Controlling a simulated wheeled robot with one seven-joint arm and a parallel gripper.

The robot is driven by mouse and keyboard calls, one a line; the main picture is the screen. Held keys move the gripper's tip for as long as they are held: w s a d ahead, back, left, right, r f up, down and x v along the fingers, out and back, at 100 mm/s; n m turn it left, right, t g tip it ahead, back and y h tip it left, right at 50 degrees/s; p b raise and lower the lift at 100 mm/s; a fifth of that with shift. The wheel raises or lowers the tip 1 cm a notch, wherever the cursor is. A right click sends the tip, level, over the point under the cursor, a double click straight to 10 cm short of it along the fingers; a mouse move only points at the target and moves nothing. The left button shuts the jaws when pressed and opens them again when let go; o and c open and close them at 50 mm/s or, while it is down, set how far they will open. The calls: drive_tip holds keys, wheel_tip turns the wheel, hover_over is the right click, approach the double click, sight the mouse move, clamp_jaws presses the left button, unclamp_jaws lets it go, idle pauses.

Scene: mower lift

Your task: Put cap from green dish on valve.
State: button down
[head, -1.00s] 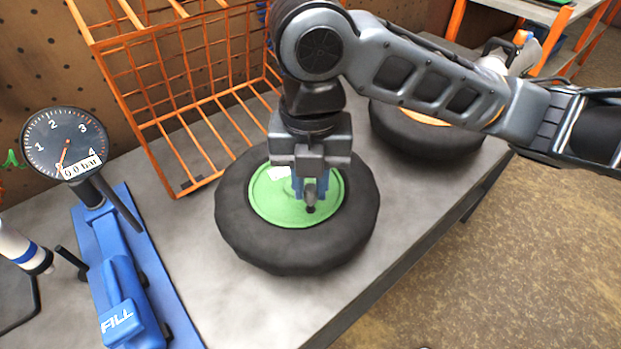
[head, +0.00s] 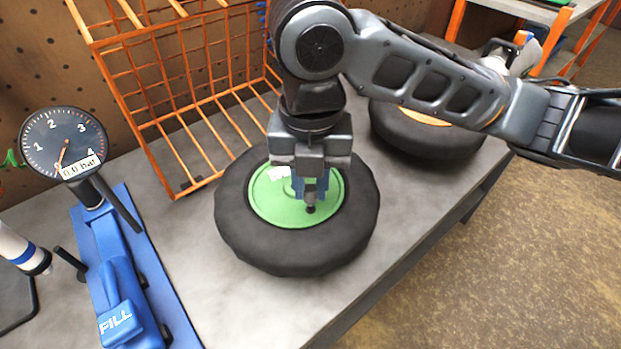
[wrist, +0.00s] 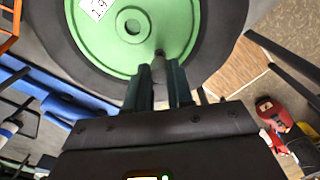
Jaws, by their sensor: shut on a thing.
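A black tyre (head: 238,245) with a green wheel rim (head: 270,205) lies flat on the grey bench; it also fills the top of the wrist view (wrist: 180,25). My gripper (head: 310,190) points down over the rim's front right part. Its blue fingers are shut on a small dark cap (wrist: 158,68), which shows between the fingertips in the wrist view. A dark stem end (wrist: 159,53) shows just beyond it against the rim, seemingly the valve. Whether cap and valve touch is hard to tell. No separate green dish is visible.
A blue inflator (head: 120,285) with a gauge (head: 62,143) reading 0.0 bar stands at left. An orange wire cage (head: 165,90) stands behind the tyre. A second tyre (head: 425,135) lies at back right. The bench front (head: 385,245) is clear.

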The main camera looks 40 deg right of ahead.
drive_tip(key=shift+f+b, duration=1.15)
drive_tip(key=shift+f, duration=0.1)
idle(0.7)
drive_tip(key=c, duration=0.6)
unclamp_jaws()
drive_tip(key=shift+r, duration=0.15)
drive_tip(key=shift+r+p, duration=2.9)
drive_tip(key=shift+r, duration=0.75)
